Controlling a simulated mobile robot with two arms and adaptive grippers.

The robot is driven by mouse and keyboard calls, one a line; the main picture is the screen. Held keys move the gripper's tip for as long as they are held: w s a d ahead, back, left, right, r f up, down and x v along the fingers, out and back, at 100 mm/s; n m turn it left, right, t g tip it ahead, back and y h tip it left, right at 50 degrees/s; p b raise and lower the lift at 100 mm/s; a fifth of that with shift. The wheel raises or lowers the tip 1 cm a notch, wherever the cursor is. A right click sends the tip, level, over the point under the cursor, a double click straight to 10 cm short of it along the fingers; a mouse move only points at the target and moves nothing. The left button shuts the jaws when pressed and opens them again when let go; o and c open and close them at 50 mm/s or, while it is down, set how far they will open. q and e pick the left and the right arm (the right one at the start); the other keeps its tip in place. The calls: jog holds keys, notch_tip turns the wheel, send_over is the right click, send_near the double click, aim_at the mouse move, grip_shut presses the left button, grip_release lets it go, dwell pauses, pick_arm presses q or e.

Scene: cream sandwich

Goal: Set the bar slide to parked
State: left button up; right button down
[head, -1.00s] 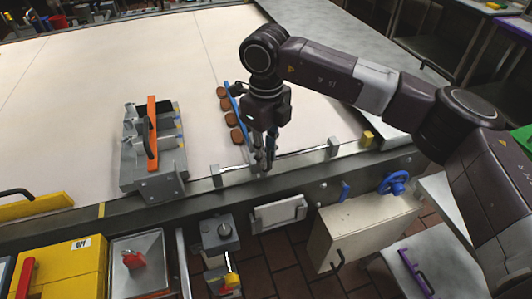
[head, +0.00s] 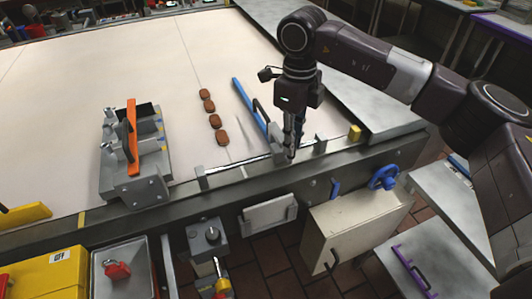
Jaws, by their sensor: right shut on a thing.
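The bar slide is a long blue bar (head: 250,104) with a black handle, lying over the cream belt. Its near end joins a grey carriage on a silver rail (head: 232,172) along the belt's front edge. My right gripper (head: 291,152) points down at the carriage end, shut on part of the slide; its fingers hide the exact grip. The carriage is nearer the rail's right end block (head: 320,143) than its left end block (head: 201,178). A yellow block (head: 354,132) sits further right. My left gripper is out of view.
Several brown biscuits (head: 214,121) lie in a row left of the bar. A grey fixture with an orange handle (head: 132,138) stands left on the belt. A blue handwheel (head: 384,177) and a cream cabinet (head: 345,232) are below the front edge.

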jog(key=w+d, duration=0.2)
jog(key=d, duration=0.5)
jog(key=shift+w+b, duration=0.15)
jog(key=shift+b, duration=0.25)
jog(key=shift+r, duration=0.1)
jog(key=c, duration=2.1)
grip_release()
jog(key=shift+o, duration=1.3)
jog(key=shift+d, duration=0.15)
notch_tip(320, 180, up, 12)
